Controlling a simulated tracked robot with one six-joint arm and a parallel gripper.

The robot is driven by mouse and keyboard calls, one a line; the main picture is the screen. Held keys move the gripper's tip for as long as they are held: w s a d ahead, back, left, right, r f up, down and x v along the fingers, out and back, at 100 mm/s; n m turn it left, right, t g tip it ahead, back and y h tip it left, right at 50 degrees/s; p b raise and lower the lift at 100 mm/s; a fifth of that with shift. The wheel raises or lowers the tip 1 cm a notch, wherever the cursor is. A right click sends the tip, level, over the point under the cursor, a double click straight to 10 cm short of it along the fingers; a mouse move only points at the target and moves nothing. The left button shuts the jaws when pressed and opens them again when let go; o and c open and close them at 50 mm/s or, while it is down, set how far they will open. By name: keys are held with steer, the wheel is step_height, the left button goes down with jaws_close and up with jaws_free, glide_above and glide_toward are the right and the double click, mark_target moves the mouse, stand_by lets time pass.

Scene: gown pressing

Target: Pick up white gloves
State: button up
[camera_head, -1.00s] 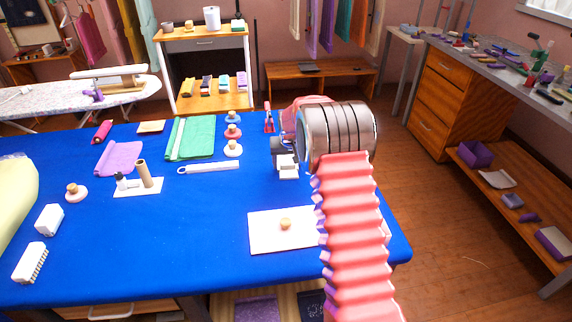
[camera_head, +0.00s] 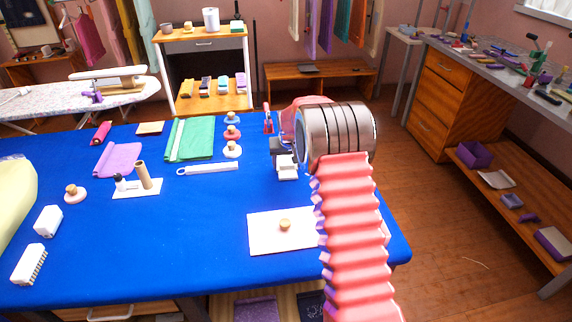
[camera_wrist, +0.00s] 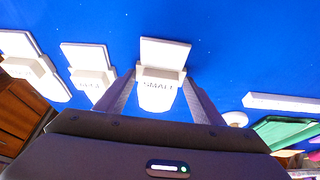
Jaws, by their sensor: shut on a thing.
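The white gloves (camera_wrist: 163,52) show in the wrist view as a white folded piece with dark lettering that reads like "SMALL" upside down. My gripper (camera_wrist: 158,88) has a dark finger on each side of this piece and is shut on it. In the head view the white piece (camera_head: 287,173) is just below my gripper, at the right part of the blue table (camera_head: 215,225). I cannot tell whether it is clear of the cloth. Two similar labelled white pieces, one nearer (camera_wrist: 90,60) and one farther left (camera_wrist: 28,50), lie beside it in the wrist view.
A white board with a knob (camera_head: 265,235) lies on the near right of the table. A white strip (camera_head: 210,168), a green folded cloth (camera_head: 198,140) and several knobbed discs (camera_head: 232,149) lie left of my gripper. The middle front of the table is clear.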

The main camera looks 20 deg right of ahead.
step_height(320, 180, up, 10)
steer(key=shift+f, duration=0.15)
stand_by(0.3)
stand_by(0.4)
steer(key=o, duration=0.4)
steer(key=c, duration=0.4)
step_height(320, 180, up, 8)
stand_by(0.6)
